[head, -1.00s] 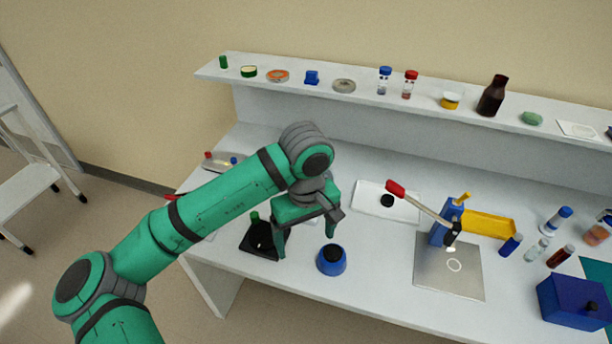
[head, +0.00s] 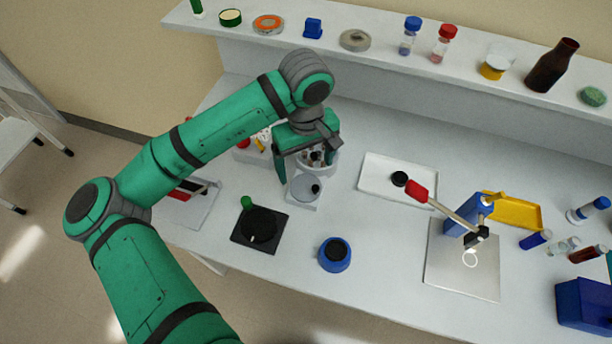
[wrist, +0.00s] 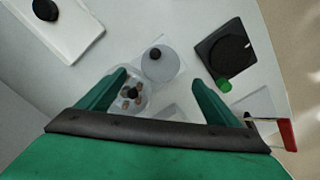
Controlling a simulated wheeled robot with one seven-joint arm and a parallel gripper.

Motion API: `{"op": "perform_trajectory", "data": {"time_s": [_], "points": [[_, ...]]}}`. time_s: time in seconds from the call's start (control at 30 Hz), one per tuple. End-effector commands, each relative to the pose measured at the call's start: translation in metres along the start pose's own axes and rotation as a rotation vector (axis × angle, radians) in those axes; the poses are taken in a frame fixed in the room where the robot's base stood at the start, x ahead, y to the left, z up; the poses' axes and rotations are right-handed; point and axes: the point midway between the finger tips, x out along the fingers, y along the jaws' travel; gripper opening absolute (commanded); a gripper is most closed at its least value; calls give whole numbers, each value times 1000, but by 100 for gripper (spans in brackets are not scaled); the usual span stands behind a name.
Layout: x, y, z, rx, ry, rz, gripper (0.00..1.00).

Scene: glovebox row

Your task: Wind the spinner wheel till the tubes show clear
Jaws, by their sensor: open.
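The spinner is a white unit with a pale round wheel (head: 305,188) that carries a black knob. Behind the wheel is a round bowl (head: 325,163) with several small tubes around a dark hub. In the wrist view the wheel (wrist: 160,68) lies just beyond my fingertips, and the tubes (wrist: 131,96) sit near the left finger. The tubes look brownish there, too small to judge how clear. My gripper (head: 308,166) is open and empty above the spinner, its fingers apart. I cannot tell whether a finger touches anything.
A black plate with a dark disc and green knob (head: 258,228) stands front left of the spinner. A blue round pot (head: 334,255) is in front. A laden shelf (head: 390,60) runs behind.

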Motion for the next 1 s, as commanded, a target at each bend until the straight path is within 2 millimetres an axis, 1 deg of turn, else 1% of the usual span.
{"op": "perform_trajectory", "data": {"time_s": [0.03, 0.2, 0.4, 0.6, 0.87, 0.9, 0.97, 1.0], "points": [[10, -1, 0, -3, -2, -2, 85], [40, -1, 0, -2, -2, -2, 85], [66, 0, 0, -2, -2, -1, 85], [76, 0, 0, -1, 0, 0, 85], [77, 0, 0, 0, 0, 0, 85], [77, 0, 0, 0, 0, 0, 76], [76, 0, 0, 0, 0, 0, 61], [76, 0, 0, 0, 0, 0, 52]]}}
